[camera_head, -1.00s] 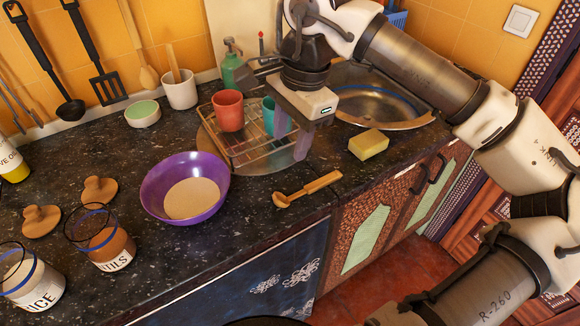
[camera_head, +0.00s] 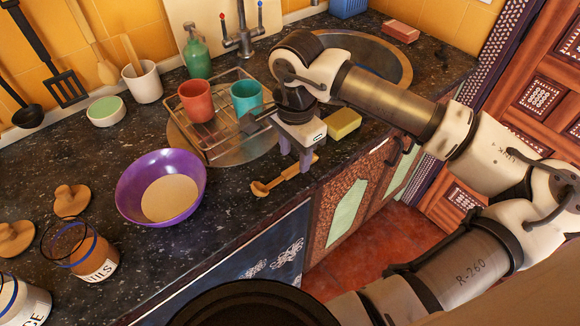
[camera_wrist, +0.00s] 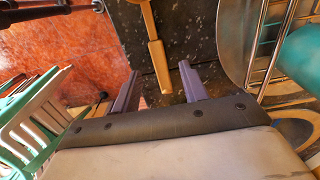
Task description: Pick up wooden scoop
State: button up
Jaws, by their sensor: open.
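The wooden scoop (camera_head: 283,178) lies on the dark speckled countertop near its front edge, its small bowl end to the left and its handle to the right. My gripper (camera_head: 296,163) is open and empty, pointing down just above the handle. In the wrist view, the scoop's handle (camera_wrist: 156,50) runs from the top edge down to between the two purple fingers of my gripper (camera_wrist: 160,72). The fingers are apart from the handle, as far as I can see.
A wire dish rack (camera_head: 222,135) with a red cup (camera_head: 197,101) and a teal cup (camera_head: 246,97) stands behind the gripper. A yellow sponge (camera_head: 343,123) lies to the right. A purple bowl (camera_head: 128,190) stands left of the scoop. Bare countertop (camera_head: 232,200) separates them.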

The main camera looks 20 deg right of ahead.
aim_at(295, 168)
jog(key=shift+f+p, duration=0.3)
jog(key=shift+f, duration=1.25)
jog(key=shift+c, duration=0.3)
grip_shut()
jog(key=shift+r, duration=0.15)
